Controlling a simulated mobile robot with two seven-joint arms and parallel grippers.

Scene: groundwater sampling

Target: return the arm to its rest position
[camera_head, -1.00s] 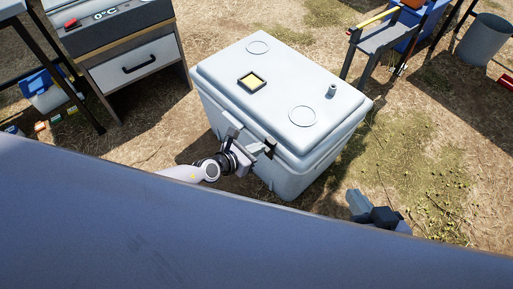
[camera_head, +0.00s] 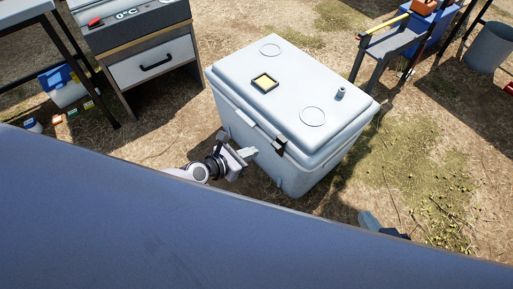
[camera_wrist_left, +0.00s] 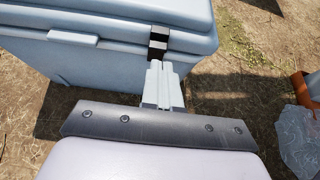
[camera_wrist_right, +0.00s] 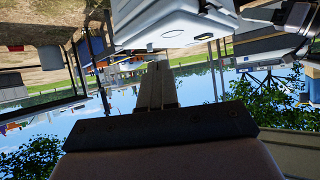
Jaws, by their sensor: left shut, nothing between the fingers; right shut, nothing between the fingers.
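My left gripper (camera_head: 250,153) is shut and empty, in front of the near side of a pale cool box (camera_head: 236,112). In the left wrist view its fingers (camera_wrist_left: 157,68) are together and point toward a black latch (camera_wrist_left: 158,42) on the box; whether they touch the box is hard to tell. My right gripper (camera_head: 368,219) is mostly hidden behind my own body at the lower right. In the right wrist view its fingers (camera_wrist_right: 158,70) are together with nothing between them.
A drawer cabinet (camera_head: 153,64) stands at the left. Dry ground lies right of the box.

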